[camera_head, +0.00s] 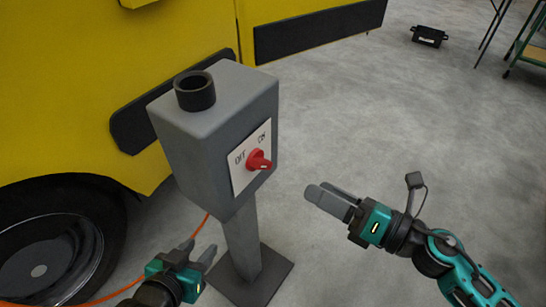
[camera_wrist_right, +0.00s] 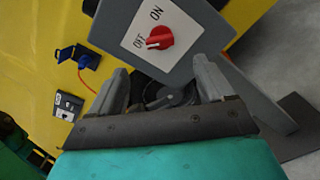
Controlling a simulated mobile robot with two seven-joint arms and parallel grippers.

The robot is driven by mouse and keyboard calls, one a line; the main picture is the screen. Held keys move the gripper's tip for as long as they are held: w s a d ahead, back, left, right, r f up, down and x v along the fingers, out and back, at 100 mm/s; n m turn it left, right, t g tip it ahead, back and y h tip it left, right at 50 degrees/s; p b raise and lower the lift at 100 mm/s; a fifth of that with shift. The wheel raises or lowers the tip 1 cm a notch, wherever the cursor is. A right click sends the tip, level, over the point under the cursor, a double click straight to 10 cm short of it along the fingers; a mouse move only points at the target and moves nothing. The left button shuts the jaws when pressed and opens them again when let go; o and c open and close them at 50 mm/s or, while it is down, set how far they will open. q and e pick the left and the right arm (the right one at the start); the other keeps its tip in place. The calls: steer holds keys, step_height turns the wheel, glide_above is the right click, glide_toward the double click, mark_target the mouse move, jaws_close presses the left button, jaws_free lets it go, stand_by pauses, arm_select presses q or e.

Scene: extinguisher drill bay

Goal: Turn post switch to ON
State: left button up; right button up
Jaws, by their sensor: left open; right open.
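The grey post box (camera_head: 205,130) stands on a grey post with a square base plate. A white plate marked OFF and ON is on its front face, with a red rotary switch (camera_head: 258,160) on it. In the right wrist view the red switch (camera_wrist_right: 159,37) shows beyond the fingers, its pointer towards the OFF side. My right gripper (camera_head: 330,199) is open and empty, to the right of the switch and apart from it; its fingers also show in the right wrist view (camera_wrist_right: 160,88). My left gripper (camera_head: 195,255) is open and empty, low beside the post.
A yellow vehicle (camera_head: 70,90) with a dark wheel (camera_head: 50,250) is close behind and left of the post. An orange cable (camera_head: 112,290) runs near the wheel. A black crate (camera_head: 429,37) lies on the far floor. The floor right of the post is clear.

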mark_target(268, 164)
steer(key=p+x, duration=0.1)
steer(key=x, duration=1.1)
steer(key=shift+a, duration=0.2)
steer(key=c, duration=1)
